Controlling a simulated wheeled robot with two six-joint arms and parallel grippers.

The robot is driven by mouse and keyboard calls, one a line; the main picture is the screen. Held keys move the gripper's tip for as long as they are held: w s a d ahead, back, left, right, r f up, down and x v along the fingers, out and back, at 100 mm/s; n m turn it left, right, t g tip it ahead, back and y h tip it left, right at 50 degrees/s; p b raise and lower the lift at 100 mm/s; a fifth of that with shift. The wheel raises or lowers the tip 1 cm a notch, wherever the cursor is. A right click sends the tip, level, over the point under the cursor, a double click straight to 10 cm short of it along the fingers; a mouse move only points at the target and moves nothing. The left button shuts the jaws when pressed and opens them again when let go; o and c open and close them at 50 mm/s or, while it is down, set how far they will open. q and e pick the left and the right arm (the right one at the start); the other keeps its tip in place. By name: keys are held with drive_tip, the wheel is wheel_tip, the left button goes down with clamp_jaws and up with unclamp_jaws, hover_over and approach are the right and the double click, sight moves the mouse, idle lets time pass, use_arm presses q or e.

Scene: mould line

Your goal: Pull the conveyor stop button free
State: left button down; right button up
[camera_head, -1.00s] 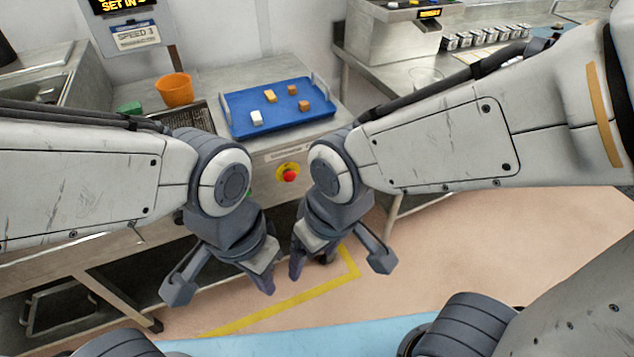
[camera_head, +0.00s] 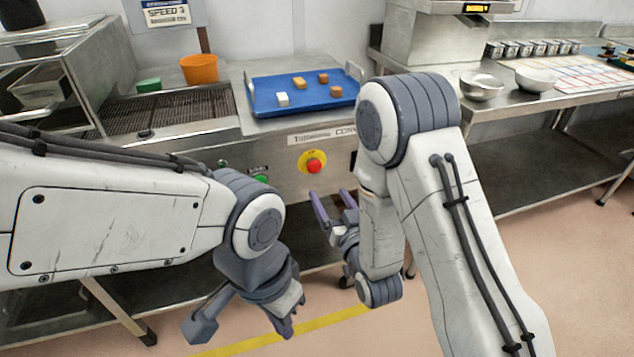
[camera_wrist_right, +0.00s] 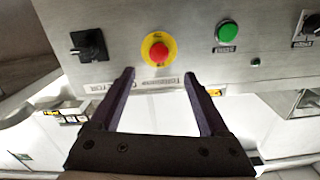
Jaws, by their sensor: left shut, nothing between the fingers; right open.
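The conveyor stop button (camera_head: 314,166) is a red mushroom head on a yellow round plate, on the front panel of the conveyor housing. It also shows in the right wrist view (camera_wrist_right: 158,53), above and between the finger tips. My right gripper (camera_head: 333,198) is open and empty, just below and in front of the button, apart from it. In the right wrist view its two fingers (camera_wrist_right: 158,77) point towards the panel. My left gripper (camera_head: 287,330) is shut and empty, low and left of the button, pointing down.
A green button (camera_wrist_right: 228,32) and a black rotary switch (camera_wrist_right: 88,45) sit on the same panel, either side of the stop button. Above are a blue tray (camera_head: 300,108) with several small blocks and an orange bucket (camera_head: 199,69). Steel bowls (camera_head: 481,86) stand on the right counter.

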sight(316, 168)
drive_tip(key=b+x, duration=0.1)
drive_tip(key=x, duration=0.9)
drive_tip(key=shift+w+r+b, duration=0.15)
drive_tip(key=shift+w+b, duration=0.05)
drive_tip(key=shift+b, duration=0.15)
clamp_jaws()
idle(1.0)
